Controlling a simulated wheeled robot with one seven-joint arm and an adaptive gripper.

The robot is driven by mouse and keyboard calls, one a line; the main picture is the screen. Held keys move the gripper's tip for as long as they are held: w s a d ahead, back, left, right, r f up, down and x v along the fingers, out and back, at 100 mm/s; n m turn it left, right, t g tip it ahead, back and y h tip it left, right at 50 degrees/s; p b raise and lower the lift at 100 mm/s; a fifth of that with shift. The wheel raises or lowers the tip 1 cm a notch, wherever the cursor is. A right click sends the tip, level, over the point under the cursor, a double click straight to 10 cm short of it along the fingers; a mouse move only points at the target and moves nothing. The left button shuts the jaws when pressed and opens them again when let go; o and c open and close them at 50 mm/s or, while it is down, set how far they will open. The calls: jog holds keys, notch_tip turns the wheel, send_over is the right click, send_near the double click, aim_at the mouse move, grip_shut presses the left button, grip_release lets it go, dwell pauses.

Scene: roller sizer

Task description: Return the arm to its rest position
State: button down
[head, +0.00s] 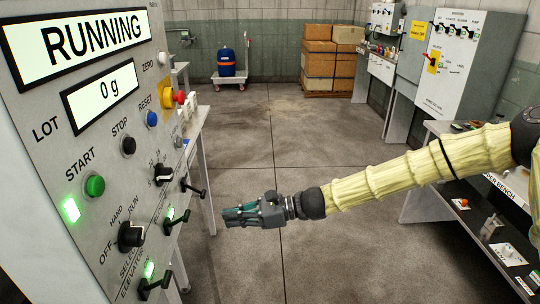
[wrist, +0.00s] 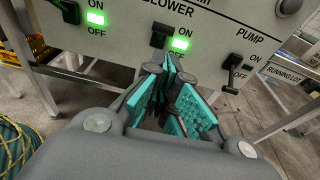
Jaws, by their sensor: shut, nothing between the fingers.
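My gripper (head: 242,214) is at the end of my arm, which reaches in from the right in a pale yellow sleeve in the head view. Its teal-padded fingers are shut with nothing between them, pointing left toward the control panel (head: 110,190). In the wrist view the gripper (wrist: 168,72) is in front of the panel's lower switches. The blower switch (wrist: 162,32) is just beyond the fingertips, with a lit green lamp beside it. I cannot tell whether the fingertips touch the panel.
A workbench (head: 440,190) with small items stands at the right, near my arm. Grey electrical cabinets (head: 455,62) line the right wall. Stacked boxes (head: 320,65) on a pallet and a blue drum (head: 226,62) stand at the back. The floor in the middle is clear.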

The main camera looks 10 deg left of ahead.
jog(key=s+d+f+n+h+p, duration=0.1)
jog(key=s+d+f+n+h, duration=0.15)
jog(key=s+d+f, duration=0.55)
jog(key=s+d+f+n+h+p, duration=0.1)
jog(key=s+d+f+h, duration=0.25)
jog(key=f, duration=0.75)
jog(key=s+d+f+n+h, duration=0.25)
jog(key=s+d+f, duration=0.35)
jog(key=f, duration=0.4)
jog(key=s+d+f+n+t+h+p, duration=0.1)
jog(key=s+d+f+n+h, duration=0.1)
jog(key=s+d, duration=0.6)
jog(key=s+d+f+n+t+h+p, duration=0.1)
jog(key=s+d+n+h, duration=0.4)
jog(key=d, duration=1)
jog(key=s+n+p, duration=0.1)
jog(key=s+n, duration=0.1)
jog(key=s, duration=0.1)
jog(key=shift+d+f+n+t, duration=0.25)
jog(key=shift+f+n+t, duration=0.05)
jog(key=shift+f+t, duration=0.1)
